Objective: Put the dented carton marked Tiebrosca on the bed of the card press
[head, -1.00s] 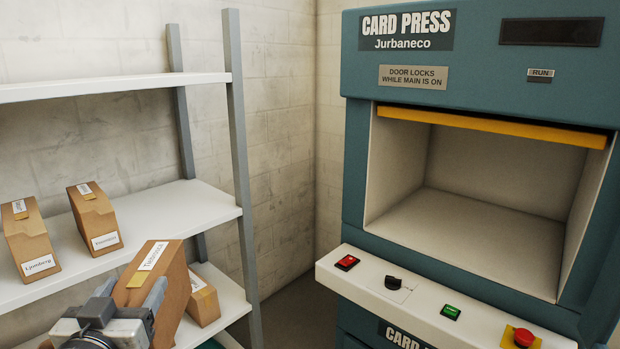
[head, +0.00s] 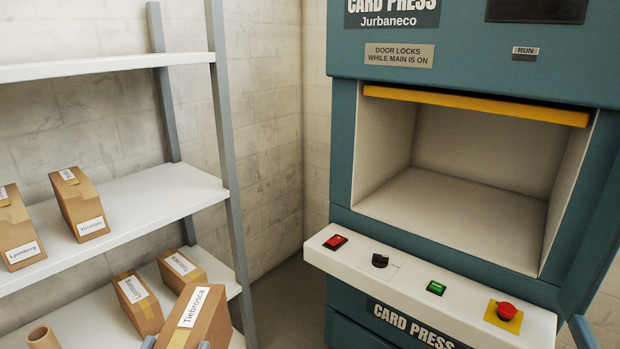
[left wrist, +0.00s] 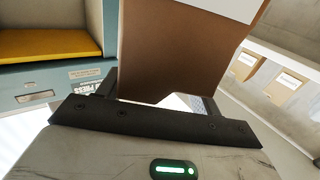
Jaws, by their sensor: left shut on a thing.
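The brown carton marked Tiebrosca (head: 215,318) is in my left gripper (head: 178,345), at the bottom of the head view in front of the lower shelf. Only the gripper's fingertips show there, one on each side of the carton. The left wrist view shows the carton's plain brown face (left wrist: 180,50) between the fingers (left wrist: 158,92). I cannot make out a dent. The card press (head: 342,165) stands at the right with its chamber open below a yellow edge (head: 470,106). Its pale bed (head: 455,215) is empty.
The shelf unit (head: 165,195) at the left holds several other labelled cartons and a cardboard tube (head: 42,338). The press's control ledge (head: 405,278) juts out below the opening, with a red switch, dark knob, green switch and red stop button (head: 506,311).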

